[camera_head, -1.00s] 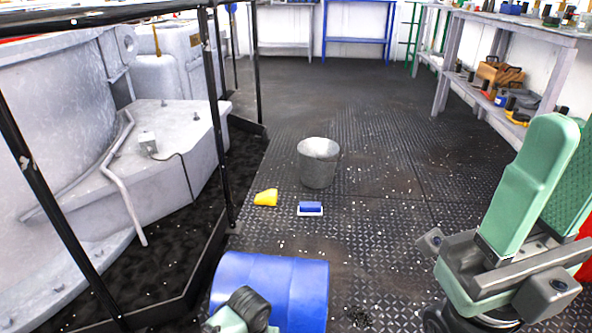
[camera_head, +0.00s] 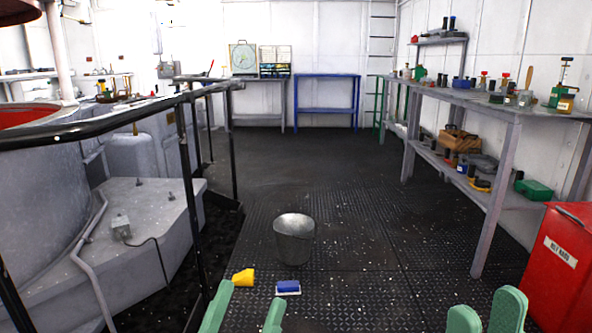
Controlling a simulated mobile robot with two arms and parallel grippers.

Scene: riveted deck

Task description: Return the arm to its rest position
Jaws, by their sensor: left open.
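My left gripper (camera_head: 248,297) shows at the bottom edge, left of centre, as two green fingers spread apart with bare deck between them. It is open and looks empty. My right gripper (camera_head: 487,304) shows at the bottom edge, right of centre, also as two green fingers apart with deck visible between them. Only the finger ends of both grippers are in view; the wrists and arms are hidden below the frame.
A grey metal bucket (camera_head: 294,246) stands on the deck, with a yellow object (camera_head: 243,277) and a blue brush-like block (camera_head: 288,287) nearer. A black railing (camera_head: 190,200) runs along the left. A shelf bench (camera_head: 497,150) and red cabinet (camera_head: 556,265) stand right. The deck beyond is clear.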

